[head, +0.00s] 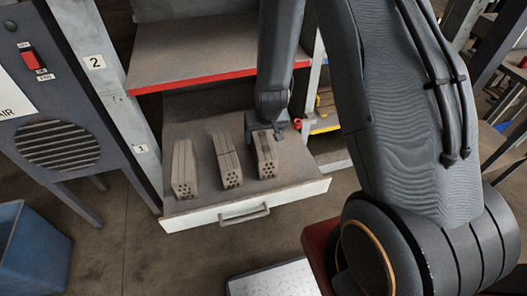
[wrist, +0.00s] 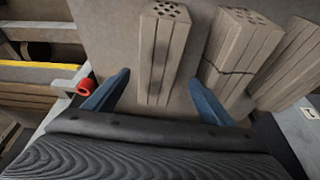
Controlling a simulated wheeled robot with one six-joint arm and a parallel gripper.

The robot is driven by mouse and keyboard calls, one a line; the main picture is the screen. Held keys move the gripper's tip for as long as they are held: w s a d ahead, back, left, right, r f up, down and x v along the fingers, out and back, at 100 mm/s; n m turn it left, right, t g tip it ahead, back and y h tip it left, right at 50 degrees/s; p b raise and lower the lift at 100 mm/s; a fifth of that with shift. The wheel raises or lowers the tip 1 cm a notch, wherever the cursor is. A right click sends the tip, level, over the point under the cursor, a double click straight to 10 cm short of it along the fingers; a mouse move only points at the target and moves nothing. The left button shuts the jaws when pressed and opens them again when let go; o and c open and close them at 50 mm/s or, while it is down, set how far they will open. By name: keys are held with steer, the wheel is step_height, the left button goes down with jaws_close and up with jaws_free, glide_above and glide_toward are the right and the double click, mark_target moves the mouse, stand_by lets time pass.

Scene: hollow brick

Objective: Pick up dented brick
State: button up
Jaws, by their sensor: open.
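Three hollow bricks lie side by side in a pulled-out drawer (head: 240,212). The right brick (head: 266,158) has dark patches along its top that look like dents; in the wrist view it is the leftmost brick (wrist: 163,50). The middle brick (head: 227,162) has a dark crack line across it, also seen in the wrist view (wrist: 238,52). The left brick (head: 184,168) looks plain and is partly cut off in the wrist view (wrist: 292,65). My gripper (wrist: 158,78) is open, its blue fingers on either side of the dark-patched brick. I cannot tell whether they touch it.
A shelf with a red front edge (head: 222,82) is above the drawer's back. A red cylindrical thing (wrist: 85,87) is beside the drawer at the gripper's left in the wrist view. A blue bin (head: 32,245) stands at lower left. The middle brick is close to one finger.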

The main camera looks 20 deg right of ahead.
mark_target(263, 141)
steer(key=f, duration=0.1)
steer(key=w+f, duration=0.1)
steer(key=shift+w+d+f+t, duration=0.1)
steer(key=shift+d+f+t, duration=0.05)
steer(key=shift+f+t, duration=0.2)
steer(key=shift+s+p+x, duration=0.15)
steer(key=shift+p+x, duration=0.1)
steer(key=shift+x, duration=1.65)
steer(key=shift+s+p+x, duration=0.2)
steer(key=shift+x, duration=1.75)
steer(key=shift+d+f, duration=0.1)
steer(key=shift+d, duration=0.05)
steer(key=shift+c, duration=0.3)
steer(key=c, duration=1.8)
jaws_close()
